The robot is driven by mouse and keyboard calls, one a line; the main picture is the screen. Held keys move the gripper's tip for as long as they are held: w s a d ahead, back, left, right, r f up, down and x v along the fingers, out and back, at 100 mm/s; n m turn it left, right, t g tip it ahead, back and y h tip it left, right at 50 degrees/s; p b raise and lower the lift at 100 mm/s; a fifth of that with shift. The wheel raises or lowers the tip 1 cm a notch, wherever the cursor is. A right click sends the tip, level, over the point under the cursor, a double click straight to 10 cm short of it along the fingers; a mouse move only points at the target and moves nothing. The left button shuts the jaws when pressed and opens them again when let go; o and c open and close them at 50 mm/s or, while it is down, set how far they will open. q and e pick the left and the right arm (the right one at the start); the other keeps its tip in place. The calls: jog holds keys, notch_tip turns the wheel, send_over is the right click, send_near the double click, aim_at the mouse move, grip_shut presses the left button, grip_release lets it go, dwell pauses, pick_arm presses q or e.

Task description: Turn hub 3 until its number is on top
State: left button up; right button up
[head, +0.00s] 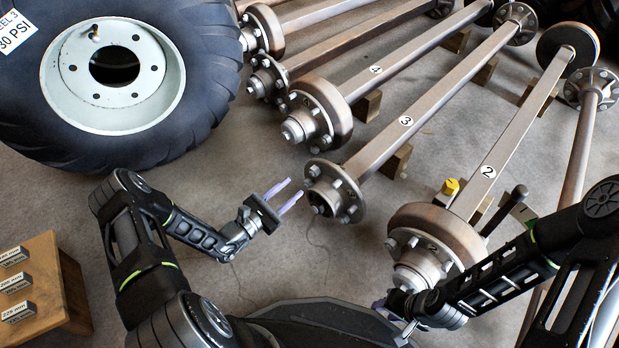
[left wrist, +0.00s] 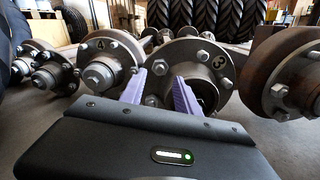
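Hub 3 (head: 322,196) is a rusty grey flange with several studs at the near end of the axle labelled 3 (head: 380,147). In the left wrist view hub 3 (left wrist: 203,71) faces me, with its number 3 (left wrist: 218,62) at the upper right of the flange face, off the top. My left gripper (head: 296,190) is open and empty, just left of hub 3 and apart from it. Its two lilac fingers (left wrist: 166,80) point at the hub and cover part of its face. My right gripper (head: 392,306) is beside the hub of axle 2 (head: 420,258), largely hidden by my arm.
Axle 4's hub (head: 318,112) stands close on the left, also in the left wrist view (left wrist: 103,62). Axle 2's drum (head: 440,228) is close on the right. A large tyre (head: 200,110) lies at the left, and a wooden block stand (head: 35,285) is near left. Floor before hub 3 is clear.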

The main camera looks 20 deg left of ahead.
aim_at(313, 172)
pick_arm(q)
jog(key=shift+w+d, duration=0.1)
jog(key=b+x, duration=0.3)
jog(key=x, duration=0.4)
jog(key=shift+d+f, duration=0.1)
jog(key=shift+w+d, duration=0.1)
jog(key=shift+w, duration=0.15)
grip_shut()
dwell(1.2)
